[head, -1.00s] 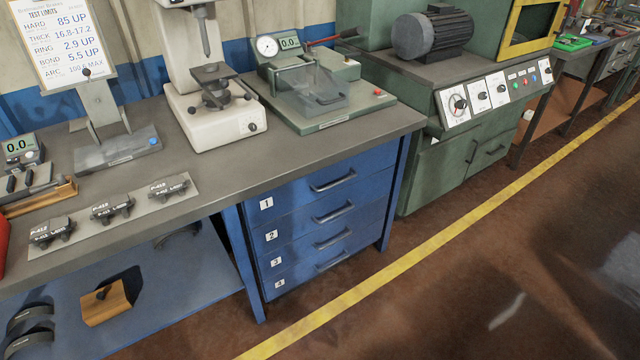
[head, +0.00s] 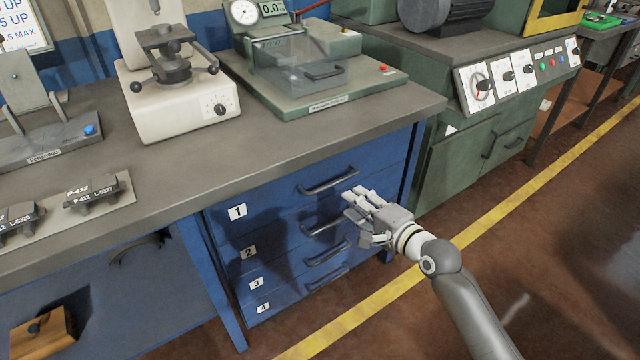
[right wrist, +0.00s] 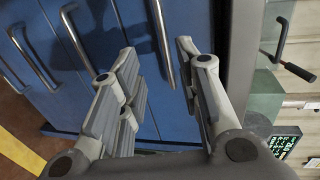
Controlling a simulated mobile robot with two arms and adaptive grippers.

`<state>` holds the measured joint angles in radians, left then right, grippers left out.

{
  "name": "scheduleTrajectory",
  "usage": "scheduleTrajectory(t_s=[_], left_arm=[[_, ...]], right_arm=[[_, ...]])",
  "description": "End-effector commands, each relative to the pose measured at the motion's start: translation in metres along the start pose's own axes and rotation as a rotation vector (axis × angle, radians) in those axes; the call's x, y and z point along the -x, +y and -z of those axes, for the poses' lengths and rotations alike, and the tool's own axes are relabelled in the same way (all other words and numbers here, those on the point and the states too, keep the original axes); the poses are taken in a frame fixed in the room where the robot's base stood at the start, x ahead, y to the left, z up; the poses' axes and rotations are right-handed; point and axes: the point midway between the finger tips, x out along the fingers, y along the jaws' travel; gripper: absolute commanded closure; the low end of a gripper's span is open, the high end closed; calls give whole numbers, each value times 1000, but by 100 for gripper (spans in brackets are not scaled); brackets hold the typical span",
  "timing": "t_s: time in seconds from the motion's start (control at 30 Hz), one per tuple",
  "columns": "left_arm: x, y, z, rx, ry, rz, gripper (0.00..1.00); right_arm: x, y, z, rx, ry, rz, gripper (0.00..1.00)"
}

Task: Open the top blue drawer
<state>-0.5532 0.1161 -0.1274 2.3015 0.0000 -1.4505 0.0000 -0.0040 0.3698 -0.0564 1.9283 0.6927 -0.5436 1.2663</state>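The top blue drawer (head: 270,208), labelled 1, is closed under the grey bench top. Its dark bar handle (head: 328,182) is clear of my gripper in the head view. My right gripper (head: 354,203) is in front of the drawers, a little below and right of that handle. In the right wrist view the two fingers (right wrist: 156,62) are spread with nothing between them. The top handle (right wrist: 163,40) shows beyond the fingertips, in line with the gap. My left gripper is not in view.
Lower drawers with handles (head: 322,226) sit below, all closed. The bench top (head: 270,145) carries a white instrument (head: 185,110) and a green tester (head: 310,100). A green machine cabinet (head: 460,165) stands to the right. The floor in front is open.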

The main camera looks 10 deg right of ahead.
Motion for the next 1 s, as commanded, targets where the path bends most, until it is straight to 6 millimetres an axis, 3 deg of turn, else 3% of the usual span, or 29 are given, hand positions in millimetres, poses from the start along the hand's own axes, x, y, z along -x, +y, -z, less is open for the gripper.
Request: scheduleTrajectory(t_s=[0.17,0.47,0.7,1.0], left_arm=[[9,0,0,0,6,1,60],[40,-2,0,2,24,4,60],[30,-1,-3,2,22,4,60],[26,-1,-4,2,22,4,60]], right_arm=[[-8,-4,-1,-9,-4,10,68],[-56,-4,-1,-7,-4,10,68],[-91,-4,-1,-7,-3,9,68],[-107,-5,-1,-5,-2,8,68]])
